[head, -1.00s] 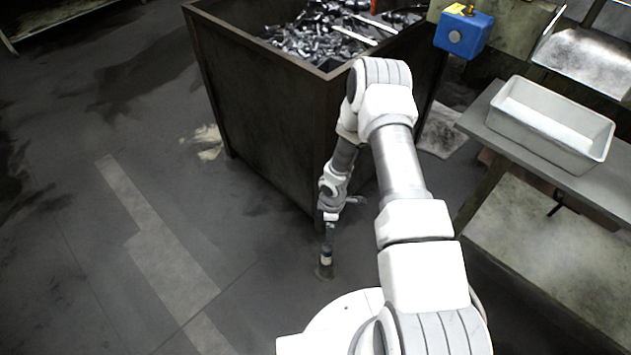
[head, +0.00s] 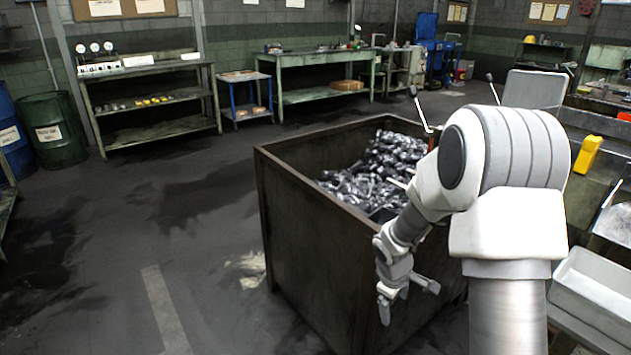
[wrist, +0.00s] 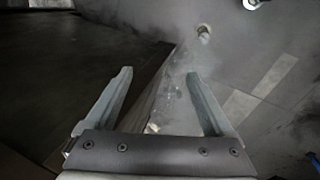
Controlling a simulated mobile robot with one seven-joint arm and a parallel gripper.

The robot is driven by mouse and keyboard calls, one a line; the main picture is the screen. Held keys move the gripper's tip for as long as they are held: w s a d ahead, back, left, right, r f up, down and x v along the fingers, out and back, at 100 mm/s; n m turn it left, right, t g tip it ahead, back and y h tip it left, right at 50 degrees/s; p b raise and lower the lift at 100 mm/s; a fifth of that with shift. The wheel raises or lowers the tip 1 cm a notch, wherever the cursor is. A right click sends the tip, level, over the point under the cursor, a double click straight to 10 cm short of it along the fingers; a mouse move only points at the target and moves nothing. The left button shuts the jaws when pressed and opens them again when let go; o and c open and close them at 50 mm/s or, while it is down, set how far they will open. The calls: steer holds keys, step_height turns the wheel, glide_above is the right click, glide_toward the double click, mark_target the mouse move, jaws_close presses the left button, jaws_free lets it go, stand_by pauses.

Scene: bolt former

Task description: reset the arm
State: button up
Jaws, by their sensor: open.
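My gripper (head: 408,302) is open and empty, hanging beside the near wall of the dark metal bin in the head view. Its two fingers stand well apart with nothing between them in the wrist view (wrist: 158,76). My white arm is raised and bent, covering part of the bin's right side in the head view. In the wrist view a small round object (wrist: 203,32) is on the floor beyond the fingers, apart from them. It is too small to name, and the head view does not show it.
The open-topped bin (head: 310,230) full of shiny metal parts stands close to my gripper. A pale tray (head: 598,290) is at the right. Benches and a green drum (head: 54,132) stand further back. The floor left of the bin is clear.

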steer(key=s+r+m+t, duration=0.1)
steer(key=s+r+m, duration=0.15)
steer(key=r, duration=0.35)
steer(key=s+r+m, duration=0.1)
steer(key=s+r, duration=0.3)
steer(key=r, duration=0.3)
steer(key=s+r+m+t, duration=0.1)
steer(key=s+r+m, duration=0.15)
steer(key=r, duration=0.35)
steer(key=s+a+r+m+t+y, duration=0.15)
steer(key=s+r, duration=0.25)
steer(key=s, duration=0.4)
steer(key=s+a+r+m+y, duration=0.1)
steer(key=s+a+r+m, duration=0.2)
steer(key=s, duration=0.5)
step_height(320, 180, up, 22)
steer(key=n+p, duration=0.1)
steer(key=p, duration=2.1)
steer(key=shift+r, duration=0.25)
steer(key=shift+s+h, duration=0.1)
steer(key=shift+h, duration=0.15)
